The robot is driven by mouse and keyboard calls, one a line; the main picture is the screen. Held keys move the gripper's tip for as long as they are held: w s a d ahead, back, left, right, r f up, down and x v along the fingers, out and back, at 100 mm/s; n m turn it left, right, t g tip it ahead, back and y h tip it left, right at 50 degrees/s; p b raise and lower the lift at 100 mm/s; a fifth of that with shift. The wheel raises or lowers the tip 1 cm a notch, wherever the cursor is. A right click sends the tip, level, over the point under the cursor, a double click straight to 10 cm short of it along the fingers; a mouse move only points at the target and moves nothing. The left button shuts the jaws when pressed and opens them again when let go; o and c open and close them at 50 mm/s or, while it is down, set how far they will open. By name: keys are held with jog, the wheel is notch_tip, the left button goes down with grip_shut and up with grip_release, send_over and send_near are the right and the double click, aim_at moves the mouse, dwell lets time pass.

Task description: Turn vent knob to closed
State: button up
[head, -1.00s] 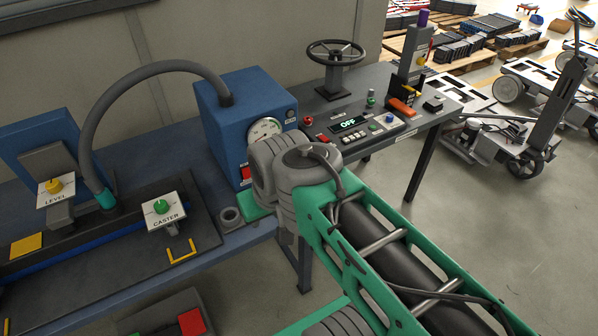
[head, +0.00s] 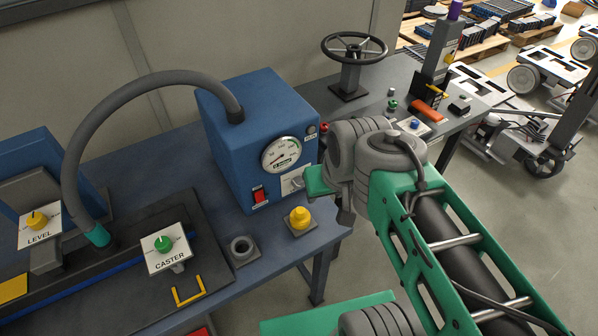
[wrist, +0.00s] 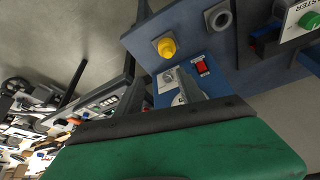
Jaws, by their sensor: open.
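The blue box (head: 238,140) on the bench has a round gauge (head: 284,154), a red switch (head: 259,195) and a small grey knob (head: 296,183) with a pale label beside the gauge. This knob looks like the vent knob, but I cannot read its label or setting. It also shows in the wrist view (wrist: 170,76), just beyond the fingers. My gripper (wrist: 164,96) is open and empty, its two dark fingers apart and pointing toward the box front. In the head view, my gripper's green body (head: 319,181) is just right of the box; its fingertips are not clear there.
A yellow button (head: 300,217) and a grey ring (head: 242,250) stand on the bench in front of the box. A hose (head: 150,78) arches left to a fixture with LEVEL and CASTER knobs (head: 164,243). A handwheel (head: 354,48) stands behind right.

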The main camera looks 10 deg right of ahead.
aim_at(300, 186)
jog(key=shift+o, duration=0.7)
jog(key=w+f+n+t+y+b, duration=0.1)
jog(key=w+f+b, duration=0.2)
jog(key=f+b, duration=0.3)
jog(key=w+f+n+t+y+b, duration=0.1)
jog(key=w+f+b, duration=0.3)
jog(key=f, duration=0.7)
jog(key=shift+w+t+y+b, duration=0.25)
jog(key=shift+t+y+b, duration=0.2)
jog(key=shift+b, duration=0.55)
jog(key=w+f+b, duration=0.1)
jog(key=w+f+t+y+b, duration=0.1)
jog(key=b, duration=0.1)
jog(key=shift+d+f, duration=0.15)
jog(key=shift+f, duration=0.15)
jog(key=w+d+t+b, duration=0.1)
jog(key=w+d+t+y+b, duration=0.1)
jog(key=t+b, duration=0.1)
jog(key=shift+w+f, duration=0.15)
jog(key=shift+f, duration=0.05)
jog(key=shift+t, duration=0.55)
jog(key=x, duration=0.5)
jog(key=r+x, duration=0.1)
jog(key=x, duration=0.1)
jog(key=shift+w+a, duration=0.1)
jog(key=shift+w, duration=0.3)
grip_shut()
